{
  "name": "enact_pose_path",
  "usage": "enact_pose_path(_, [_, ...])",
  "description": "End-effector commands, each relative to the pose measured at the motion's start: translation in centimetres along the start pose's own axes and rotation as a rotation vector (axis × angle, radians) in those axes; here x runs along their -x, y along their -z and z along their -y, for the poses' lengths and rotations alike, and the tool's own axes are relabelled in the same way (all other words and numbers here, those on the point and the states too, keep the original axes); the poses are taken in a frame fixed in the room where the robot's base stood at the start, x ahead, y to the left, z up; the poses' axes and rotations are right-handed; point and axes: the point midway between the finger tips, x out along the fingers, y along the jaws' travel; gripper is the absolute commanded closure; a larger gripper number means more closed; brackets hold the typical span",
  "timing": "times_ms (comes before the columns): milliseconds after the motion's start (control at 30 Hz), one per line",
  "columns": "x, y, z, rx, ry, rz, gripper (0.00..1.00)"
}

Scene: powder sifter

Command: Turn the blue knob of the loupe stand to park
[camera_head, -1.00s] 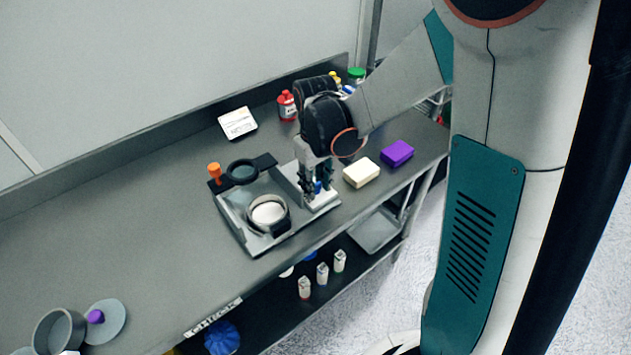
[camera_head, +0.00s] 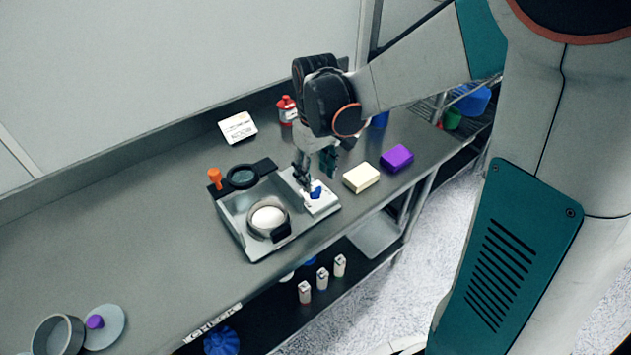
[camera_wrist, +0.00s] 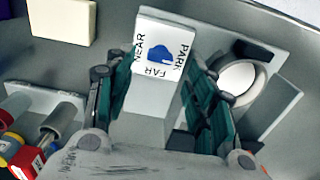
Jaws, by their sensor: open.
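The blue knob (camera_head: 316,193) sits on the white dial plate of the loupe stand (camera_head: 234,207). In the wrist view the knob (camera_wrist: 157,57) shows between the words NEAR at left, FAR below and PARK (camera_wrist: 186,55) at right. I cannot tell for certain which word its pointer faces. My gripper (camera_head: 316,170) is above the knob, apart from it, with its fingers spread and nothing between them. In the wrist view my gripper (camera_wrist: 150,78) has one finger on each side of the dial plate.
A cream block (camera_head: 361,178) and a purple block (camera_head: 397,157) lie right of the stand. A red bottle (camera_head: 287,110) and a card (camera_head: 238,128) stand behind.

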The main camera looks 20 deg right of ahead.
Motion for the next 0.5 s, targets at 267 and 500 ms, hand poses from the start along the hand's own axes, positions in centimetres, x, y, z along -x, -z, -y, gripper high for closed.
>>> enact_pose_path(267, [2.5, 0.0, -0.1, -0.001, -0.001, 0.000, 0.50])
enact_pose_path(500, [2.7, 0.0, -0.1, -0.001, -0.001, 0.000, 0.50])
